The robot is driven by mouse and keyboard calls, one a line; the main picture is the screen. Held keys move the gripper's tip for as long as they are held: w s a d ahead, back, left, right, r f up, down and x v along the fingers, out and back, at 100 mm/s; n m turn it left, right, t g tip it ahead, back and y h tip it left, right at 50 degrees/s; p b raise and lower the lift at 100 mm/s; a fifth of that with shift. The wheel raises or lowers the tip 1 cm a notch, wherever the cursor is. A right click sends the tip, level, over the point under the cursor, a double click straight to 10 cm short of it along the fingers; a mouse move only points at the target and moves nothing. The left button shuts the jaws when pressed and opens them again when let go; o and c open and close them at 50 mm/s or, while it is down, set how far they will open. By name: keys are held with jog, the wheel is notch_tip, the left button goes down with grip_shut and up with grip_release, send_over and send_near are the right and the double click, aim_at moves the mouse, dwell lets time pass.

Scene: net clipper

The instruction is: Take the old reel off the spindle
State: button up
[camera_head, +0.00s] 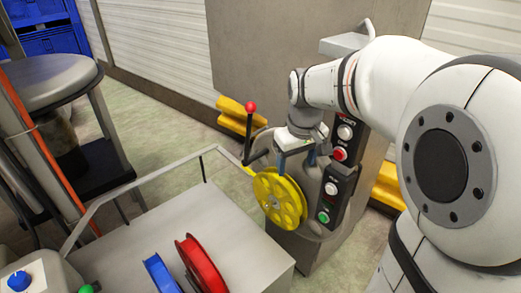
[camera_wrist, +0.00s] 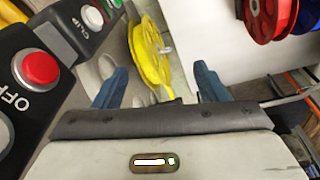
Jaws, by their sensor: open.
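The old reel is a yellow disc with round holes (camera_head: 278,200). It is mounted upright on the front of the grey machine, and no other reel is on that spindle. In the wrist view the yellow reel (camera_wrist: 150,50) shows edge-on between and beyond my fingers, with a short grey spindle end (camera_wrist: 167,48) at its side. My gripper (camera_head: 297,158) is open and empty, its blue fingers just above the reel's top edge. In the wrist view my gripper (camera_wrist: 160,85) has the fingers on either side of the reel's near edge. I cannot tell whether they touch it.
The machine's control panel (camera_head: 337,170) with buttons is right beside the reel. A lever with a red knob (camera_head: 250,107) stands to the left. A red reel (camera_head: 200,265) and a blue reel (camera_head: 161,274) stand on the white table (camera_head: 165,215). A round stool is behind.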

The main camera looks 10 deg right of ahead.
jog(key=w+f+n+g, duration=0.15)
jog(key=w+f, duration=0.25)
jog(key=w, duration=0.5)
jog(key=n, duration=0.2)
send_near(280, 179)
jog(key=w, duration=0.2)
jog(key=shift+s+d, duration=0.1)
jog(key=shift+d, duration=0.05)
notch_tip(280, 179, down, 11)
jog(key=p, duration=0.4)
jog(key=shift+f, duration=0.25)
grip_shut()
